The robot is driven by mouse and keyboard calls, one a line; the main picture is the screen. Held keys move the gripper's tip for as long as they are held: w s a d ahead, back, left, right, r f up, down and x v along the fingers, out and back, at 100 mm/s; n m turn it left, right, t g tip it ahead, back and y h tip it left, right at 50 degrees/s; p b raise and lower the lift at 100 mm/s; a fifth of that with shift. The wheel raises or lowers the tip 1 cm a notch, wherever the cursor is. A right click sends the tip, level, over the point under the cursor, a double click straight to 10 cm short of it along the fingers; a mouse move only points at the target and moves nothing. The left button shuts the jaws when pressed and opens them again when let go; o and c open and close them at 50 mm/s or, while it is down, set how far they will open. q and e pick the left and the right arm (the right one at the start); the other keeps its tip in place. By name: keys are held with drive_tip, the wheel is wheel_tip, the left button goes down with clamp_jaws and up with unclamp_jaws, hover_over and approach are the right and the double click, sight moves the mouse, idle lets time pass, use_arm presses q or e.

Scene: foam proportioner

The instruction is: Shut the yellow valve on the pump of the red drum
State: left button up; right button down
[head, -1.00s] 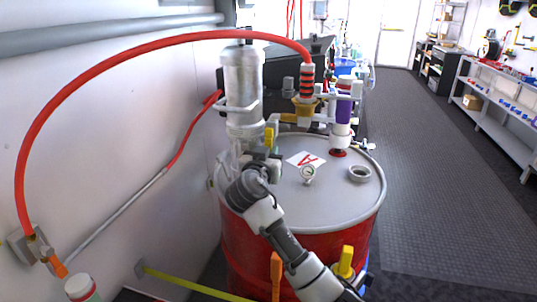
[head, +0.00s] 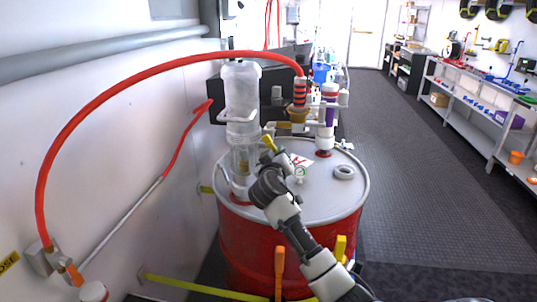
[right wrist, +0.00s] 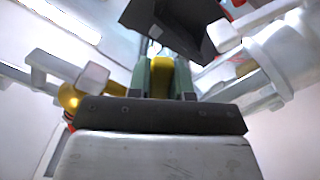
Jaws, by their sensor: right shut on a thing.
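The red drum (head: 245,245) stands upright with a grey lid. The pump (head: 241,92), a pale upright cylinder, rises from the left of the lid. The yellow valve handle (head: 267,142) sticks up beside the pump's lower part, tilted with its top to the left. My right gripper (head: 271,154) reaches over the lid to it; my wrist hides most of the valve body. In the right wrist view, the green finger pads of my right gripper (right wrist: 161,78) are shut on the yellow handle (right wrist: 160,68). My left gripper is not in view.
A red hose (head: 160,66) arches from the left wall to a fitting (head: 299,112) by the lid. A purple-banded cylinder (head: 327,112), a gauge (head: 300,172) and a grey ring (head: 344,172) are on the lid. The aisle floor (head: 430,200) at right is clear.

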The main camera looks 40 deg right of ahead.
drive_tip(key=n+p, duration=0.1)
drive_tip(key=r+n+p, duration=0.1)
drive_tip(key=n, duration=0.1)
drive_tip(key=shift+s+d+r, duration=0.2)
drive_tip(key=shift+s+d, duration=0.1)
drive_tip(key=shift+s, duration=0.1)
drive_tip(key=n+p, duration=0.1)
drive_tip(key=p, duration=0.1)
drive_tip(key=r+n+p, duration=0.1)
drive_tip(key=shift+s+d+n, duration=0.25)
drive_tip(key=shift+s+n, duration=0.05)
drive_tip(key=shift+s+d+r+n+p, duration=0.15)
drive_tip(key=shift+r+n+p, duration=0.35)
drive_tip(key=shift+n+p, duration=0.6)
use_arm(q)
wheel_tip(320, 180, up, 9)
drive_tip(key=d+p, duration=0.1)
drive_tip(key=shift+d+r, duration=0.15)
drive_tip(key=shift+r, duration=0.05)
use_arm(e)
drive_tip(key=shift+s+r+n, duration=0.1)
drive_tip(key=shift+r+n, duration=0.2)
drive_tip(key=shift+n, duration=0.6)
use_arm(q)
drive_tip(key=shift+p, duration=0.3)
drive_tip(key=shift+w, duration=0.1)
use_arm(e)
drive_tip(key=c, duration=1.3)
unclamp_jaws()
